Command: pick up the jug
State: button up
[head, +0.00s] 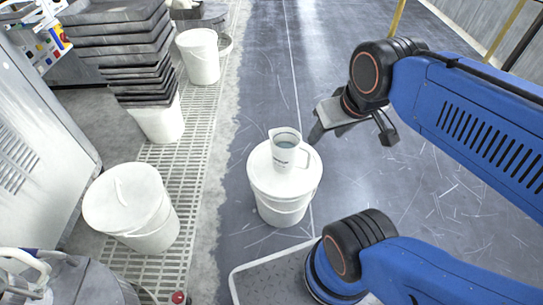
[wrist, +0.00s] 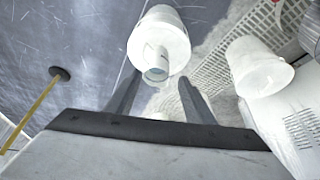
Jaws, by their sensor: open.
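In the wrist view the jug (wrist: 156,67) shows on the bucket (wrist: 160,28), ahead of the fingers. My gripper (head: 315,134) is to the right of the jug and a little above it in the head view. In the wrist view my gripper (wrist: 157,92) has its two fingers apart, with nothing held between them. The jug appears just beyond the fingertips.
Another lidded white bucket (head: 130,208) stands at left on a floor grating. A stack of dark trays (head: 120,45) rests on a white bucket (head: 160,120) behind it, and a further bucket (head: 200,57) stands farther back. The grey floor right of the jug's bucket is clear.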

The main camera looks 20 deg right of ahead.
aim_at(285, 141)
jog(key=z, duration=0.15)
jog(key=u, duration=2.15)
jog(key=z, duration=2.2)
jog(key=k+j+z, duration=0.25)
jog(key=z, duration=0.25)
jog(key=k+j+z, duration=0.2)
jog(key=z, duration=0.25)
jog(key=k+l, duration=0.05)
